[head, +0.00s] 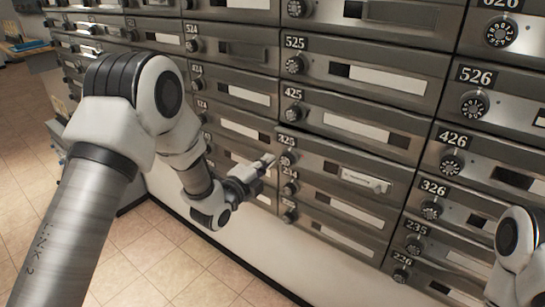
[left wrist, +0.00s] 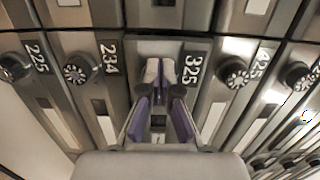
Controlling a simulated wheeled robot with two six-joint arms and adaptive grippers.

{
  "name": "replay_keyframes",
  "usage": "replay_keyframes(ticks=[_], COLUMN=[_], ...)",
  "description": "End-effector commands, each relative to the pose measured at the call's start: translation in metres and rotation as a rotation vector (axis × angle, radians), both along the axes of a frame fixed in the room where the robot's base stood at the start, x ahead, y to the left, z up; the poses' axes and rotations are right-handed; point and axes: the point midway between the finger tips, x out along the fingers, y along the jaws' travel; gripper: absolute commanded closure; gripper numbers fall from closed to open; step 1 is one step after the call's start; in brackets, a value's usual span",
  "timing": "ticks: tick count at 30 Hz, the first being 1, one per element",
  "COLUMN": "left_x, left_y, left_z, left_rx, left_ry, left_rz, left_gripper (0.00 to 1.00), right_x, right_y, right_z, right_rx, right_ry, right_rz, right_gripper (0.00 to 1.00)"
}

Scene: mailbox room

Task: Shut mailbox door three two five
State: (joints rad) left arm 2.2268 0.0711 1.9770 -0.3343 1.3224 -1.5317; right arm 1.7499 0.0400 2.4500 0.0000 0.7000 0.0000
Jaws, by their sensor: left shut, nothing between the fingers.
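Mailbox door 325 (head: 335,172) is a grey metal panel in the lower middle of the mailbox wall in the head view, with a dial at its left and a pale label. It seems to stand slightly out from its neighbours; I cannot tell exactly how far. My left gripper (head: 264,166) is at the left end of this door, close to its dial. In the left wrist view, the shut, empty fingers (left wrist: 160,78) are in front of door 325, beside its number plate (left wrist: 192,70), and hide the dial. Contact is unclear. My right gripper is out of view.
Door 425 (head: 345,124) is directly above, and door 326 (head: 480,222) is to the right. More numbered doors with protruding dials surround them. The tiled floor (head: 165,255) is clear at the lower left. A counter (head: 25,46) stands at the far left.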

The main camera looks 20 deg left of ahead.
Motion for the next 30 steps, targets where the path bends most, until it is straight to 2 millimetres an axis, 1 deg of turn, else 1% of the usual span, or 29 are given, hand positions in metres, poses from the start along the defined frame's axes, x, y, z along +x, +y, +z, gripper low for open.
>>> replay_keyframes(ticks=[1, 3, 6, 9, 18, 20, 25, 27, 30], left_x=[0.009, 0.019, 0.028, 0.031, 0.033, 0.039, 0.063, 0.068, 0.069], left_y=[-0.002, -0.005, -0.007, -0.008, -0.008, -0.010, -0.015, -0.016, -0.016], left_z=[0.000, 0.000, -0.001, 0.000, -0.001, -0.001, -0.002, -0.001, 0.001], left_rx=[0.001, 0.001, 0.000, -0.001, -0.001, -0.003, -0.003, -0.001, 0.000], left_ry=[-0.001, -0.001, 0.001, 0.000, 0.000, -0.001, -0.001, 0.000, -0.001], left_rz=[0.000, 0.000, 0.000, 0.000, -0.004, -0.020, -0.093, -0.108, -0.111], left_gripper=[1.00, 1.00, 1.00, 1.00, 1.00, 1.00, 1.00, 1.00, 1.00], right_x=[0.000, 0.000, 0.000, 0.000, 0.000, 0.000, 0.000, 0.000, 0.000], right_y=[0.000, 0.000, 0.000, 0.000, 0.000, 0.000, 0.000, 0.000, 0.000], right_z=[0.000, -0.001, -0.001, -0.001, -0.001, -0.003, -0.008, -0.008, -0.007], right_rx=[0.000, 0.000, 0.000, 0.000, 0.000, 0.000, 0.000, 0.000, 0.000], right_ry=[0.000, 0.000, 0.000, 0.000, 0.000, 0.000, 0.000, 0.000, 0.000], right_rz=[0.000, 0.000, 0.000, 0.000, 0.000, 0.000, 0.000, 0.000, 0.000], right_gripper=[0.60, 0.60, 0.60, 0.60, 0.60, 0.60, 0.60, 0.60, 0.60])
